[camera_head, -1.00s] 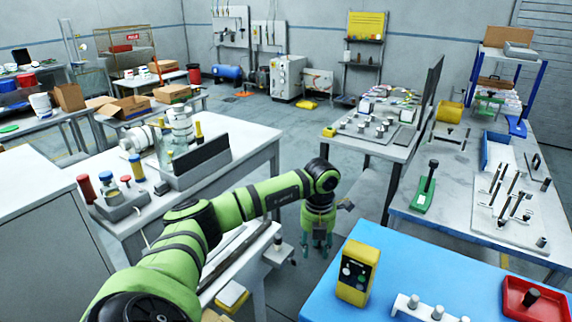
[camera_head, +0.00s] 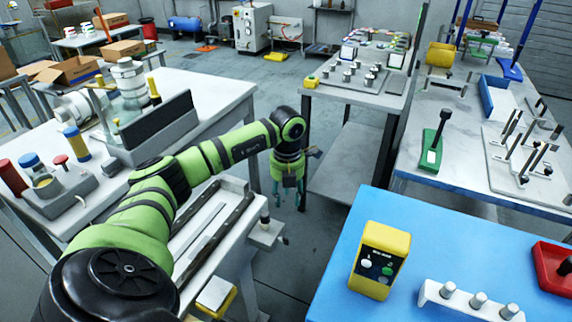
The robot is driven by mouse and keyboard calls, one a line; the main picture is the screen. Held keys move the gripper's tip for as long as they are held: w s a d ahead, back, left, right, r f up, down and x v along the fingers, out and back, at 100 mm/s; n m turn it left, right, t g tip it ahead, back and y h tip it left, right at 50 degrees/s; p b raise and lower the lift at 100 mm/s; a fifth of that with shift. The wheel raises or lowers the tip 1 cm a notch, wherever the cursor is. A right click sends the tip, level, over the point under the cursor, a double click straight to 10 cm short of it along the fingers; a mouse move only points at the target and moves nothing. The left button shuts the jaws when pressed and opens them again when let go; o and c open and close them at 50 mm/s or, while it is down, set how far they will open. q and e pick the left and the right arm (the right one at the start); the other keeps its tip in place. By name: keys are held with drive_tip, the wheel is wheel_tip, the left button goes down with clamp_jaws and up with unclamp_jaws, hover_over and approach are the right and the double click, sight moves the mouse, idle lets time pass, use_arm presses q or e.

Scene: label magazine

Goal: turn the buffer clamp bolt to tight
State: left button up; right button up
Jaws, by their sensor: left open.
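My left gripper (camera_head: 288,193) hangs open and empty, fingers down, over the floor between the benches. My green and black left arm crosses above the low bench with dark rails (camera_head: 215,232). A short post with a dark top (camera_head: 265,217) stands on a pale block at that bench's right end, just left of and below my gripper in the picture. A pale plate with several dark-handled rods (camera_head: 522,150) lies on the right table. No part is clearly marked as the buffer clamp bolt, so I cannot tell which one it is. My right gripper is not in view.
A blue-topped table (camera_head: 335,285) at the front right holds a yellow control box (camera_head: 380,262), a white peg holder (camera_head: 470,299) and a red tray (camera_head: 553,268). A green-based lever (camera_head: 435,148) stands on the right table. Open floor lies under my gripper.

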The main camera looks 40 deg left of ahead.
use_arm(q)
wheel_tip(320, 180, down, 9)
drive_tip(key=a+b, duration=0.1)
drive_tip(key=b, duration=1)
hover_over(286, 239)
wheel_tip(286, 239, down, 5)
drive_tip(key=shift+w+a, duration=0.15)
drive_tip(key=shift+a+f, duration=0.1)
drive_tip(key=shift+f, duration=3.4)
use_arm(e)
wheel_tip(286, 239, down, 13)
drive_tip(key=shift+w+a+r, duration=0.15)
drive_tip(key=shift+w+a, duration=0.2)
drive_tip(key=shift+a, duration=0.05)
use_arm(q)
drive_tip(key=shift+c, duration=0.4)
